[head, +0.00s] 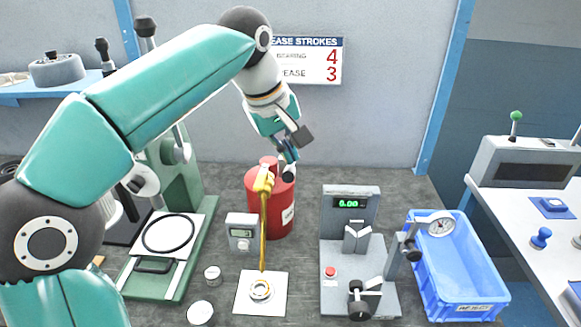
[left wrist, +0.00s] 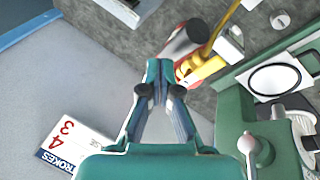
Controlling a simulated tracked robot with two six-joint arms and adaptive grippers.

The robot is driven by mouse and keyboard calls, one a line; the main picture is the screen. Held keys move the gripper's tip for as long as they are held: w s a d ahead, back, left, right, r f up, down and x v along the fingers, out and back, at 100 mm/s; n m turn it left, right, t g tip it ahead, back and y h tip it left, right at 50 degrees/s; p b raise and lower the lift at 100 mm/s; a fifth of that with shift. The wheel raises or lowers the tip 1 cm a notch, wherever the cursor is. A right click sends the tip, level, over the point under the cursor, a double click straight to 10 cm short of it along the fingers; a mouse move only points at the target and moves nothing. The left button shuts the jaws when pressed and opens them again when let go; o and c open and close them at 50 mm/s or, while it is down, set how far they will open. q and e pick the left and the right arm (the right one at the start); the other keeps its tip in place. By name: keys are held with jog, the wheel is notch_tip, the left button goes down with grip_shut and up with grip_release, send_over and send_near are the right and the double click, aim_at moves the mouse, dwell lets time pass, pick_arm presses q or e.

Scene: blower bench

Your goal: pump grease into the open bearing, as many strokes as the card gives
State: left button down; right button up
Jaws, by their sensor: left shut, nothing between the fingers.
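A red grease can (head: 283,222) with a yellow pump head (head: 264,183) stands at mid-bench. A yellow tube (head: 263,235) runs from the head down to the open bearing (head: 260,290), which lies on a white sheet (head: 243,303). My left gripper (head: 288,168) is shut and empty, just above and right of the pump head; contact cannot be told. The left wrist view shows its closed fingers (left wrist: 160,75) beside the yellow head (left wrist: 196,68). The wall card (head: 310,62) reads "…EASE STROKES", with red 4 above 3; my arm hides its left part. My right gripper is not in view.
A green press (head: 190,235) stands left, with small tins (head: 200,312) and a grey meter (head: 241,232) near the bearing. A grey fixture with green display (head: 349,203) and a blue crate (head: 467,300) stand right. The back bench right of the can is clear.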

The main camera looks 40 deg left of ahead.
pick_arm(q)
notch_tip(320, 180, down, 6)
jog(key=s+d+b, duration=0.1)
jog(key=s+b, duration=0.1)
jog(key=b, duration=0.4)
jog(key=shift+s+d, duration=0.3)
dwell(4.6)
dwell(0.6)
jog(key=shift+w+a+r+p, duration=0.3)
jog(key=shift+w+r+p, duration=0.2)
jog(key=shift+r+p, duration=0.8)
jog(key=shift+w+a+r+p, duration=0.4)
jog(key=shift+r+p, duration=0.55)
jog(key=shift+p, duration=0.65)
jog(key=shift+w+a+r+p, duration=0.2)
jog(key=shift+w+r+p, duration=0.4)
jog(key=shift+r+p, duration=0.7)
